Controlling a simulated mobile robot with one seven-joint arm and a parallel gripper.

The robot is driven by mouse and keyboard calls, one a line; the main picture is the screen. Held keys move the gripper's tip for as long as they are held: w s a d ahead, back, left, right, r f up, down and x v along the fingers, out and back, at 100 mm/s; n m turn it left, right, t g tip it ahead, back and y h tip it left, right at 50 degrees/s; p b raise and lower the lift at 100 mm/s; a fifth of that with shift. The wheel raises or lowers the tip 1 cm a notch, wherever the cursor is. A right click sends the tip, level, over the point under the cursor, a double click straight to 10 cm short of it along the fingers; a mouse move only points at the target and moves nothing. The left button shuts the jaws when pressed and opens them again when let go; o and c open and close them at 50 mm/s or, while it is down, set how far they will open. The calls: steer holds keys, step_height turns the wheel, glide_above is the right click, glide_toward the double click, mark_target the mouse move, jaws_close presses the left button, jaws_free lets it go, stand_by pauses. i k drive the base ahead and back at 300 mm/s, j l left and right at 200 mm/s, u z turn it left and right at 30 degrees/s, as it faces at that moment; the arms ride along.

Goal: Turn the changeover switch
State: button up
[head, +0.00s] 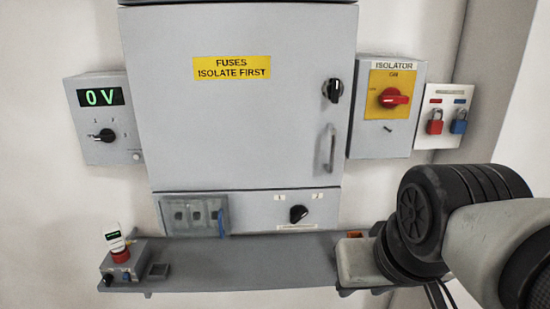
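The knob I take for the changeover switch (298,213) is black and sits on the lower strip of the grey cabinet, between small labels marked 1 and 2 above it. Its pointer looks tilted, but its exact setting is too small to tell. A white label lies below it. My arm enters from the right, and its large black joint stands at the lower right, to the right of the switch. My gripper's fingers cannot be made out in this view.
A shelf (255,262) runs below the cabinet, with a control box (122,266) at its left and a pale block (360,262) at its right. A red-handled isolator (390,98), padlock board (446,115) and 0 V meter box (104,117) flank the cabinet door (240,120).

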mark_target(297, 212)
steer(key=j+z, duration=0.5)
steer(key=j, duration=0.45)
steer(key=k+j+z, duration=0.1)
steer(key=j+z, duration=0.4)
steer(key=j, duration=0.5)
steer(key=k+z, duration=0.1)
